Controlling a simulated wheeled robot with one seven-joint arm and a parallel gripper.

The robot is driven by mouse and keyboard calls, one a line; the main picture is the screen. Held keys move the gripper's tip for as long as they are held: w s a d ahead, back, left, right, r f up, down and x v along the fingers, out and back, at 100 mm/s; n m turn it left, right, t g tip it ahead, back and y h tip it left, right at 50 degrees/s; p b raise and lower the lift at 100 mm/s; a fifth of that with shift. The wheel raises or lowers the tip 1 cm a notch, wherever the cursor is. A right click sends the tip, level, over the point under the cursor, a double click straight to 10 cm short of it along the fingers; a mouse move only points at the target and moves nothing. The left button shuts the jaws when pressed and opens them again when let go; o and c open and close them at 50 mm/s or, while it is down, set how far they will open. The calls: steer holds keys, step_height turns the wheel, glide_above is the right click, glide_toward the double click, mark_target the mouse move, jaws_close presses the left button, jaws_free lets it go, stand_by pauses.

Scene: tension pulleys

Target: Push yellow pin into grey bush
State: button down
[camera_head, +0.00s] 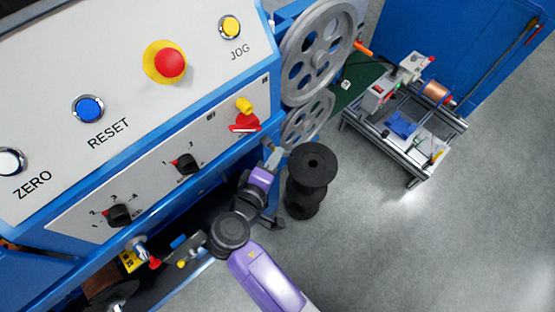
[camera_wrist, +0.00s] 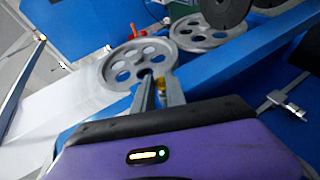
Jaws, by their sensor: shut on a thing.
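In the wrist view my gripper (camera_wrist: 157,80) reaches toward a grey spoked pulley (camera_wrist: 117,72). Its grey fingers are close together. A small yellow piece, apparently the yellow pin (camera_wrist: 161,86), shows at the fingers; most of it is hidden. The fingertips overlap the pulley's hub in this view, and I cannot tell whether they touch it. I cannot make out the grey bush clearly. In the head view my gripper (camera_head: 273,157) is small, just below the lower grey pulley (camera_head: 291,134), and the pin cannot be made out there.
A larger grey pulley (camera_head: 318,52) sits above on the blue machine. The control panel (camera_head: 140,45) with buttons and knobs is close on the left. A black spool (camera_head: 312,165) stands right of my gripper. A metal-framed cart (camera_head: 405,178) stands farther right on open floor.

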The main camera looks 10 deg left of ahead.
steer(key=shift+w+a+r, duration=0.1)
steer(key=shift+w+a, duration=0.1)
steer(key=shift+a, duration=0.15)
stand_by(0.9)
steer(key=c, duration=1)
jaws_free()
steer(key=shift+d, duration=0.1)
steer(key=shift+c, duration=0.2)
steer(key=s+a+r+p, duration=0.2)
steer(key=s+a+r, duration=0.1)
steer(key=s+a, duration=0.2)
steer(key=shift+s+r, duration=0.15)
steer(key=shift+s, duration=0.65)
